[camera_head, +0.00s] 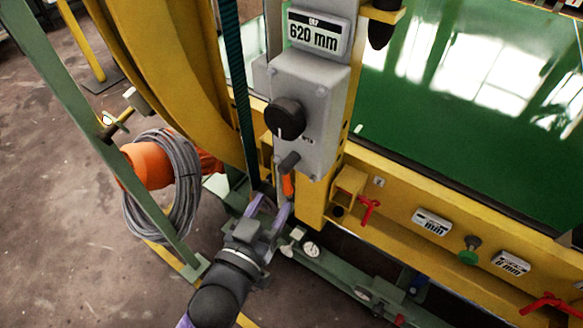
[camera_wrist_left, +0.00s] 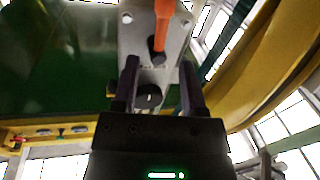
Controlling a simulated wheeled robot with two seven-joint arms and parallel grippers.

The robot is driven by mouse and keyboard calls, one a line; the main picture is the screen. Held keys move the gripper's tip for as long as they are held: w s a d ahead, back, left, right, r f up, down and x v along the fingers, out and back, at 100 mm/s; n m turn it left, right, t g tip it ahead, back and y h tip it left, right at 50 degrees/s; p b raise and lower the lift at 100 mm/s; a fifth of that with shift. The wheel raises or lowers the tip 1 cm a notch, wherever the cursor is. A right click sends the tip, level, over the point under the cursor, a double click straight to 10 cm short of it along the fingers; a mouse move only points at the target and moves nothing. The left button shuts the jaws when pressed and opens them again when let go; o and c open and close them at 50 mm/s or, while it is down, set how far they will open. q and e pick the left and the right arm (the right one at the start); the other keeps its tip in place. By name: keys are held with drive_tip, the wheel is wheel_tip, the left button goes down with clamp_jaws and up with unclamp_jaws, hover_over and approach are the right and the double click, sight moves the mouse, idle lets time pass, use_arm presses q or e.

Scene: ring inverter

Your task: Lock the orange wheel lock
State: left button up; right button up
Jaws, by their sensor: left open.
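The orange wheel lock (camera_head: 288,185) shows as a short orange handle hanging below the grey control box (camera_head: 305,105). In the left wrist view the orange handle (camera_wrist_left: 163,18) runs out of the top edge, with its dark base on the grey plate (camera_wrist_left: 135,40). My left gripper (camera_head: 268,208) is open, its two fingers pointing up toward the handle from below. In the left wrist view the fingers (camera_wrist_left: 159,68) stand apart in front of the plate, and the orange handle appears beyond their tips. I cannot tell whether they touch anything. My right gripper is not in view.
The box has a large black knob (camera_head: 285,118) and a "620 mm" display (camera_head: 318,32) above it. Red handles (camera_head: 368,210) line the yellow frame at right. An orange reel with grey cable (camera_head: 163,185) hangs at left beside a green post (camera_head: 95,120).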

sight(285, 182)
use_arm(q)
drive_tip(key=x, duration=0.2)
drive_tip(key=b+x, duration=0.1)
drive_tip(key=x, duration=0.2)
drive_tip(key=shift+w+d+f+b, duration=0.1)
drive_tip(key=shift+w+f+b, duration=0.1)
drive_tip(key=shift+w+b, duration=0.15)
drive_tip(key=shift+w+d+r, duration=0.1)
drive_tip(key=shift+w+d, duration=0.15)
drive_tip(key=shift+w, duration=0.25)
drive_tip(key=c, duration=0.7)
clamp_jaws()
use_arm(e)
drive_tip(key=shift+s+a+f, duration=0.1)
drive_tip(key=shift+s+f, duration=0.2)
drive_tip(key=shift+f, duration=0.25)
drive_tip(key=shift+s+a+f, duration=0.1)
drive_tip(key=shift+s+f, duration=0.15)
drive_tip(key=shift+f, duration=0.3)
